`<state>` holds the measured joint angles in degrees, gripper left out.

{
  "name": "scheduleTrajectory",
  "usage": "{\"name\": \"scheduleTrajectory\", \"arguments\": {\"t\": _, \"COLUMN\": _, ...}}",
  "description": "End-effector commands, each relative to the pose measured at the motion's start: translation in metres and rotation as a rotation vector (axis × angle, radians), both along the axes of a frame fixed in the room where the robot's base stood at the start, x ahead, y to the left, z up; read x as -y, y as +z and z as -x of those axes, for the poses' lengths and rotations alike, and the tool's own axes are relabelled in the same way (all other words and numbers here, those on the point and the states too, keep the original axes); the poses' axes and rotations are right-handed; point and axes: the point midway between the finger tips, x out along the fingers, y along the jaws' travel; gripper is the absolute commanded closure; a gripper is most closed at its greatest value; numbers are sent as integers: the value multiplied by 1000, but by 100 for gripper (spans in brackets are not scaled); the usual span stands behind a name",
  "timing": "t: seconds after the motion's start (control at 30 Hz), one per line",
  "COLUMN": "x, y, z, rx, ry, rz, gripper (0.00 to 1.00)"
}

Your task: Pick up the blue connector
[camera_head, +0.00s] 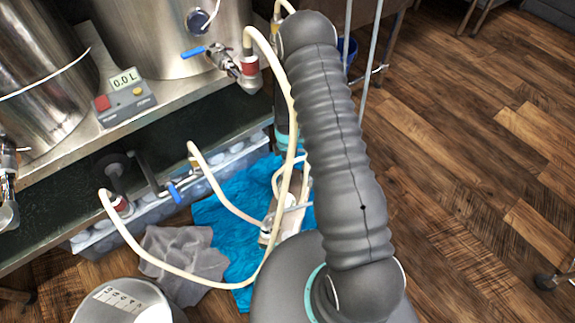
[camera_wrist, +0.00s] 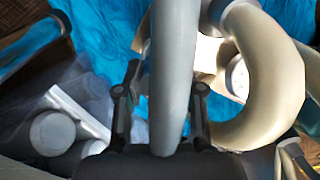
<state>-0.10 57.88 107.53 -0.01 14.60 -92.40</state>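I cannot make out a blue connector for certain in either view. In the wrist view, the dark fingers of my gripper (camera_wrist: 168,75) show on both sides of a thick grey tube-like part (camera_wrist: 172,85). That part hides the space between the fingers, so I cannot tell whether they hold anything. A pale cream hose (camera_wrist: 268,75) curves close by on the right, near a round white end (camera_wrist: 238,77). In the head view, my arm hides the gripper. Pale hose ends and a white fitting (camera_head: 290,203) lie over a blue cloth (camera_head: 235,218) beside my arm.
Steel kettles (camera_head: 165,30) stand on a metal bench with a 0.0 L display (camera_head: 124,79). A blue-handled valve (camera_head: 193,51) juts from one kettle. A long hose (camera_head: 289,95) loops beside my arm. A grey cloth (camera_head: 185,262) and white bucket (camera_head: 120,302) are lower left.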

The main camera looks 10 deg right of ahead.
Motion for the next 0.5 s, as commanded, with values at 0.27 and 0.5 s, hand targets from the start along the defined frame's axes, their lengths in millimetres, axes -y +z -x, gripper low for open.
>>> {"name": "scheduleTrajectory", "arguments": {"t": 0.27, "x": 0, "y": 1, "z": 0, "rx": 1, "ry": 0, "rz": 0, "gripper": 100}}
{"name": "scheduleTrajectory", "arguments": {"t": 0.5, "x": 0, "y": 28, "z": -2, "rx": 5, "ry": 0, "rz": 0, "gripper": 100}}
